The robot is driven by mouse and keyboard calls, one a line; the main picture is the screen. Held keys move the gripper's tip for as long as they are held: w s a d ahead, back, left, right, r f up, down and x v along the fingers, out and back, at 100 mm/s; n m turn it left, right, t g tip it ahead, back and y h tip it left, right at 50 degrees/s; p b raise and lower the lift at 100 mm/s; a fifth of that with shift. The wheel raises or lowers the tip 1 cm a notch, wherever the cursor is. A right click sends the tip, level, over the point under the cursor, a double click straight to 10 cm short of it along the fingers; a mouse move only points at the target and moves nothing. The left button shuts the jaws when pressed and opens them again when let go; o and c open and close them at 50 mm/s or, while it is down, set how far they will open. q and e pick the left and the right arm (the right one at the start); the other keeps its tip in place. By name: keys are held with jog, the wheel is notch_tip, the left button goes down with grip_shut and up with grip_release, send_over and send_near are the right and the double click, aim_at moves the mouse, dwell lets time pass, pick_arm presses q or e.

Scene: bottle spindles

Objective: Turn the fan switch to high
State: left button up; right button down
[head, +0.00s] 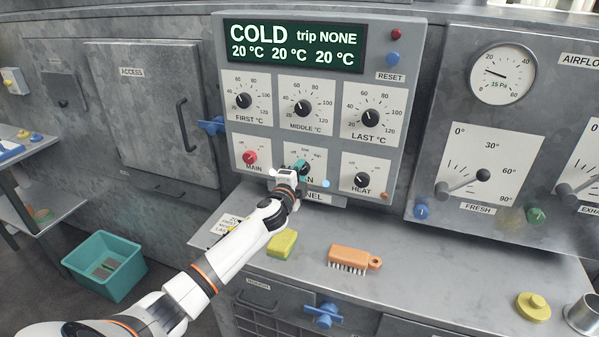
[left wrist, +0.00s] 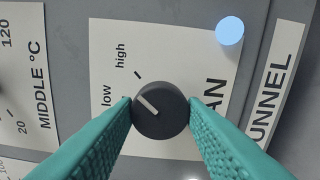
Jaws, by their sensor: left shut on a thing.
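The fan switch (left wrist: 160,110) is a round dark knob on a white plate on the control panel (head: 235,120). Its pale pointer line aims up-left in the left wrist view, between the "low" and "high" labels and nearer "low". My left gripper (head: 301,168) is at the fan plate in the head view and partly hides it. Its two teal fingers (left wrist: 160,113) are shut on the knob from both sides. A pale blue lamp (left wrist: 230,31) glows at the plate's corner. My right gripper is not in view.
The main knob (head: 250,157) and heat knob (head: 362,180) flank the fan switch. The temperature dials sit above it. A yellow sponge (head: 283,244) and an orange brush (head: 352,258) lie on the ledge below. A teal bin (head: 105,266) stands on the floor at left.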

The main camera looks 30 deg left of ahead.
pick_arm(q)
jog(key=shift+m, duration=0.6)
jog(key=o, duration=1)
jog(key=v, duration=1.2)
jog(key=shift+f, duration=0.1)
